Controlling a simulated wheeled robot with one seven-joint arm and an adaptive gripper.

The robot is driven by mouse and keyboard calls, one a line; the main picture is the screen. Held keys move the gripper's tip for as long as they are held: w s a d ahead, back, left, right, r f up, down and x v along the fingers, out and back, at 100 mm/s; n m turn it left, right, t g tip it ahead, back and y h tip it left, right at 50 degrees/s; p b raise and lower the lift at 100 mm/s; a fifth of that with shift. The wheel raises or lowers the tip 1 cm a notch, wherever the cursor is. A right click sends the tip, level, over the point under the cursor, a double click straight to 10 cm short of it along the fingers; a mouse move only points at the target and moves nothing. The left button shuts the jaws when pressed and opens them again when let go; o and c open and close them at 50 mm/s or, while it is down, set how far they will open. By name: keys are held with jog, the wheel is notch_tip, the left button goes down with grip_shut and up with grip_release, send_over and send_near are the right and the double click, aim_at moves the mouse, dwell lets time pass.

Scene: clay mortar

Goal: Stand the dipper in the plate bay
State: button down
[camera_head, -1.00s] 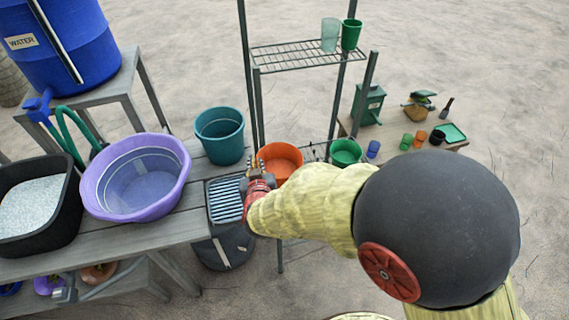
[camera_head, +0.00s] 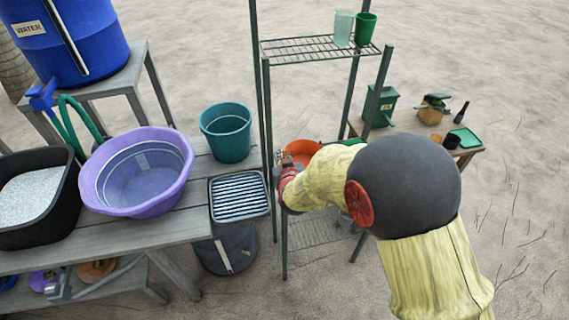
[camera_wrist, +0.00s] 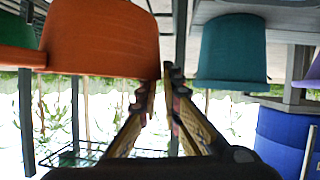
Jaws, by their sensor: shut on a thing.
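An orange round vessel (camera_head: 302,150), possibly the dipper, shows at the rack in the head view, partly hidden by my arm. In the wrist view, which is upside down, the orange vessel (camera_wrist: 105,38) fills the upper left. My gripper (camera_wrist: 166,72) has its fingertips close together at the near rim edge of this vessel and appears shut on it. In the head view my gripper (camera_head: 279,172) is at the vessel's left side. A slatted dark tray (camera_head: 240,206) lies on the bench end, left of my gripper; I cannot tell whether it is the plate bay.
A metal rack (camera_head: 268,100) has tall posts close around my gripper; cups (camera_head: 365,29) stand on its top shelf. A teal bucket (camera_head: 226,134) and a purple basin (camera_head: 137,205) stand on the bench. A low table (camera_head: 402,125) stands behind right.

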jog(key=shift+a+f, duration=0.1)
jog(key=shift+f, duration=0.8)
jog(key=shift+r, duration=0.1)
jog(key=c, duration=2.4)
grip_release()
jog(key=o, duration=0.4)
